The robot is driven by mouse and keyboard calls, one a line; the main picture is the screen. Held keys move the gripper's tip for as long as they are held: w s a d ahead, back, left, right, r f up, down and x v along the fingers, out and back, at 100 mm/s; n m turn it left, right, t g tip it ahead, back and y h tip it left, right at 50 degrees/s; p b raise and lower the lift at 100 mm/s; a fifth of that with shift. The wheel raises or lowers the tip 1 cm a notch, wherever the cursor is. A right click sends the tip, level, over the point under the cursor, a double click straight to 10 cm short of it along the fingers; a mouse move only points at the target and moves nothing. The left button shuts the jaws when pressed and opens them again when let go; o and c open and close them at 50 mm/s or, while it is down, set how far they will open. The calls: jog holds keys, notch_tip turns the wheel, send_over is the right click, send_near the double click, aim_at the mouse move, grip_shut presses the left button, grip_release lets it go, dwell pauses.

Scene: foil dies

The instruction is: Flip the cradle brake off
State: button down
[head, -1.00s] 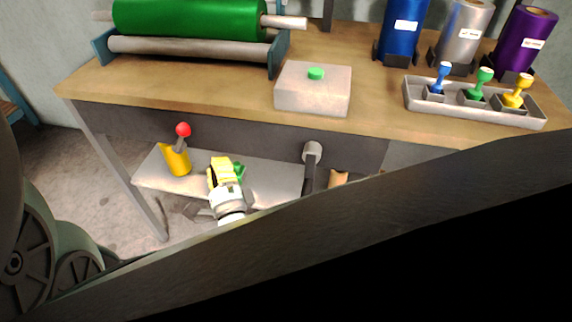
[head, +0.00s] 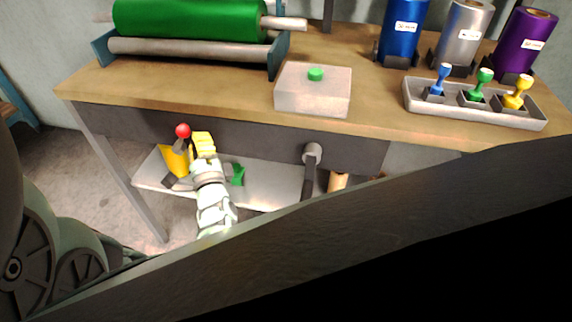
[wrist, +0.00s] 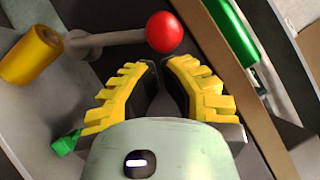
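In the wrist view my gripper (wrist: 163,64) is partly open, with an empty gap between the fingers. The cradle (head: 277,52) holds a green roll (head: 190,18) on the bench.
The bench top (head: 180,88) overhangs the lever. A grey shelf (head: 270,185) is below, with a green object (head: 238,175) on it. A grey-headed lever (head: 312,152) stands to the right. A box with a green button (head: 315,74) and a stamp tray (head: 470,115) are on the bench.

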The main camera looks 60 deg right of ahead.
aim_at(180, 128)
jog(key=shift+r, duration=0.15)
jog(key=shift+w+a+r+n+p, duration=0.1)
jog(key=shift+w+r+n+p, duration=0.1)
jog(key=shift+n+p, duration=0.35)
jog(key=shift+w+a+r+n+y+p, duration=0.15)
jog(key=shift+r+n+y+p, duration=0.3)
jog(key=shift+p, duration=0.4)
jog(key=w+r+n+g+y+p, duration=0.1)
jog(key=p, duration=0.2)
jog(key=shift+a, duration=0.15)
jog(key=w+n+p, duration=0.1)
jog(key=p, duration=0.1)
jog(key=r+n+g+y+p, duration=0.1)
jog(key=shift+w+a+r+p, duration=0.2)
jog(key=shift+w+a+p, duration=0.15)
jog(key=n, duration=0.1)
jog(key=w+n+g+p, duration=0.1)
jog(key=w+a+n+g+p, duration=0.1)
jog(key=shift+w+r+y, duration=0.25)
jog(key=shift+w+a+f, duration=0.1)
jog(key=shift+w, duration=0.15)
jog(key=shift+w+a, duration=0.2)
jog(key=shift+w, duration=0.3)
jog(key=shift+w+a, duration=0.2)
jog(key=shift+w, duration=0.25)
